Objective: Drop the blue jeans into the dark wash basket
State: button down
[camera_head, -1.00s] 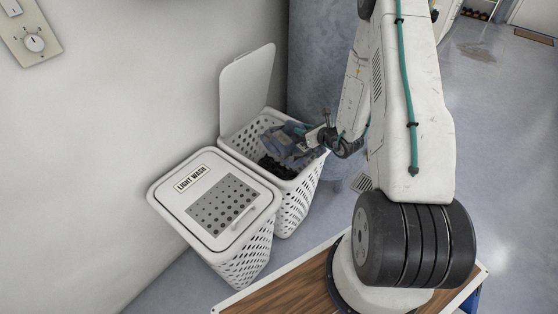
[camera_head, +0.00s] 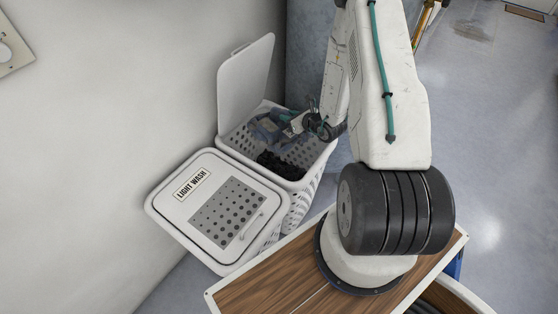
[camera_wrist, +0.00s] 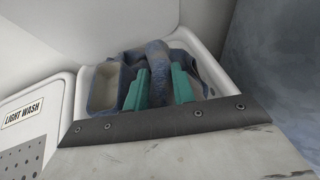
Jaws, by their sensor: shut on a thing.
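The blue jeans (camera_head: 266,129) hang bunched at the mouth of the open white basket (camera_head: 312,160). My gripper (camera_head: 298,122) is over that basket's right side. In the wrist view its teal fingers (camera_wrist: 160,88) are shut on a fold of the jeans (camera_wrist: 157,62), with cloth spreading on both sides. Black clothing (camera_head: 281,166) lies lower in the basket. No label shows on this open basket, so its dark wash name cannot be read. How far the jeans touch the load below is hard to tell.
A closed white basket labelled LIGHT WASH (camera_head: 222,207) stands in front of the open one. The open basket's raised lid (camera_head: 245,80) stands behind it, near the wall (camera_head: 110,120). Clear floor (camera_head: 490,130) lies to the right.

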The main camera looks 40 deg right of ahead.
jog(key=shift+f, duration=1.15)
jog(key=c, duration=1.1)
grip_release()
jog(key=v, duration=0.7)
jog(key=shift+s, duration=0.2)
jog(key=shift+s+r, duration=0.15)
jog(key=shift+s, duration=0.1)
jog(key=shift+a, duration=0.1)
